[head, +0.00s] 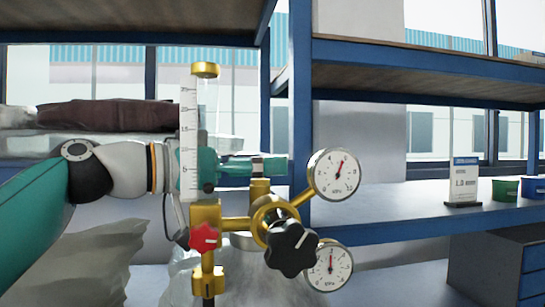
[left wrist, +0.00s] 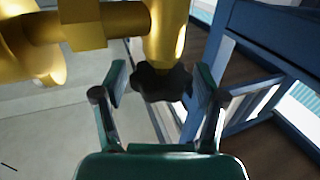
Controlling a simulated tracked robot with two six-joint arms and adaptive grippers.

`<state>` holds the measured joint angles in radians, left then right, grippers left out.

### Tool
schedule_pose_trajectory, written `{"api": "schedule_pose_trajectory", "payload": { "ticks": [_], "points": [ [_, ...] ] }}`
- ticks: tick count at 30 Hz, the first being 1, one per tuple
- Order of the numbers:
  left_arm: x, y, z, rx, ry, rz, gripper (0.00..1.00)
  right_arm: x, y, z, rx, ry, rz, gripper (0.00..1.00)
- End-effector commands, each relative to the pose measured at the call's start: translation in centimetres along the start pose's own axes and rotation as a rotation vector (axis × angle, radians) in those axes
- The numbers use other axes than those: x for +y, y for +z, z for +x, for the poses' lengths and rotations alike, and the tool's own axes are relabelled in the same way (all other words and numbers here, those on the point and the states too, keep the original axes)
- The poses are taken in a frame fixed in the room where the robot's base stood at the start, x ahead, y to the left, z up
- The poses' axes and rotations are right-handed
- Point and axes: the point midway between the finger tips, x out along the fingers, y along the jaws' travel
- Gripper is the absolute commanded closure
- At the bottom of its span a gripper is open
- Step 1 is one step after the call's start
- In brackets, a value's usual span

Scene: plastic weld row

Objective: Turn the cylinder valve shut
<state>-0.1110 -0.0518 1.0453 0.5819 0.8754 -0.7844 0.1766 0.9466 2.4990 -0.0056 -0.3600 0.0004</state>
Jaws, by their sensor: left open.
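A brass regulator (head: 236,224) carries a black star knob (head: 292,248) and a red knob (head: 204,238) at its front. My left gripper (head: 270,167) reaches in from the left, behind the flow tube, just above a brass stem (head: 260,188). In the left wrist view a dark lobed handwheel (left wrist: 162,82) sits at the end of a brass body (left wrist: 165,35), between the two spread fingers of the gripper. A gap shows at the fingers, so they look apart from the wheel. In the head view this wheel is hidden. My right gripper is out of view.
Two round gauges, the upper (head: 334,174) and the lower (head: 328,266), stand close right of the gripper. A clear flow tube (head: 208,105) rises in front of the wrist. Blue shelving (head: 300,100) stands behind. A sign (head: 464,183) and bins (head: 506,190) are at right.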

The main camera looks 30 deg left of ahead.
Motion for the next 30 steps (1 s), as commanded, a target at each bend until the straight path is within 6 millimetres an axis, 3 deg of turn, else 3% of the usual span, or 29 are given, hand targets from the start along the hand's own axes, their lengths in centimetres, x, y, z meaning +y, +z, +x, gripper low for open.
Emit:
{"api": "schedule_pose_trajectory", "payload": {
  "ticks": [6,16,25,30],
  "points": [
    [-0.1,0.0,2.2,-0.002,-0.001,0.0,0.29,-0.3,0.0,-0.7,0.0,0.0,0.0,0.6],
    [-0.1,0.1,2.5,-0.001,-0.004,0.0,0.31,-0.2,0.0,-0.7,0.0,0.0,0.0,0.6],
    [-0.1,0.1,2.5,-0.001,-0.004,-0.001,0.8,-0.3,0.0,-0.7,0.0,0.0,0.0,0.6],
    [-0.1,0.1,2.5,-0.002,-0.004,-0.001,0.82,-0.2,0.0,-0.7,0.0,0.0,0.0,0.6]
  ]
}}
